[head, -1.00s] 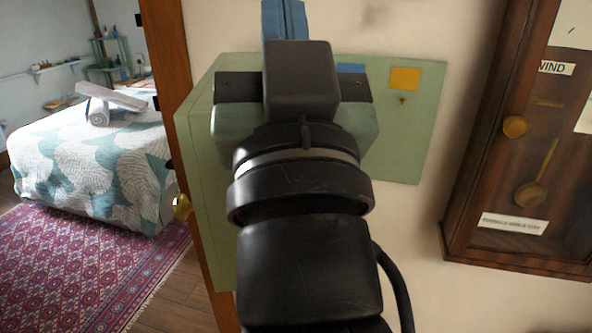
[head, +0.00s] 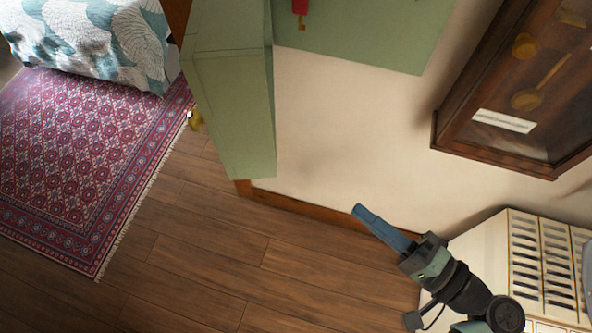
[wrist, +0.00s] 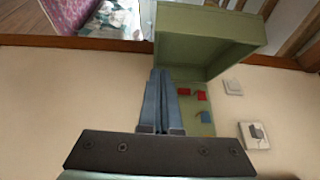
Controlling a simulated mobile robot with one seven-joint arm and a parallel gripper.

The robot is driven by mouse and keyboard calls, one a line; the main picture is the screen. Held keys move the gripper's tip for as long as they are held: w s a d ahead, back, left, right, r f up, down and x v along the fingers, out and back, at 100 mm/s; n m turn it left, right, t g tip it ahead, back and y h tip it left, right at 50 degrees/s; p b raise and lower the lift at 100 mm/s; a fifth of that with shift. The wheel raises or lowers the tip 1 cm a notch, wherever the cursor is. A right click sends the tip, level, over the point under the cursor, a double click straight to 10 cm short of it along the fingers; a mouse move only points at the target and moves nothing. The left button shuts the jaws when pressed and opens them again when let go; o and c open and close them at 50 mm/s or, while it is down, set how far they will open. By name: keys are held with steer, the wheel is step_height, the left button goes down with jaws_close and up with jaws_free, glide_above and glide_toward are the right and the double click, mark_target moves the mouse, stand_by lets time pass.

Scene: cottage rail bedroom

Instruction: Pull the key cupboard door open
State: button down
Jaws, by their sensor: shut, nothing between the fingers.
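The green key cupboard stands at the top of the head view. Its box-like door (head: 232,110) stands swung out from the wall at the left. Its back panel (head: 375,40) lies flat on the wall with a red key tag (head: 300,7). In the wrist view, the open door (wrist: 205,35) shows its hollow inside, and the panel (wrist: 190,122) carries red and blue tags. My gripper (head: 358,211) has its blue fingers shut and empty. It is below and right of the door, apart from it in the head view. In the wrist view, the fingers (wrist: 160,75) overlap part of the cupboard.
A dark wooden clock case (head: 515,100) hangs at the right. A cream slatted unit (head: 540,262) stands below it, close to my arm. A patterned rug (head: 85,155) and a bed (head: 95,40) are at the left. The wooden floor between is clear.

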steer(key=s+a+p+x, duration=0.1)
steer(key=p+x, duration=0.4)
steer(key=x, duration=0.7)
steer(key=shift+s+a+p, duration=0.2)
steer(key=shift+a+p, duration=0.15)
steer(key=shift+a, duration=0.3)
steer(key=shift+a, duration=0.15)
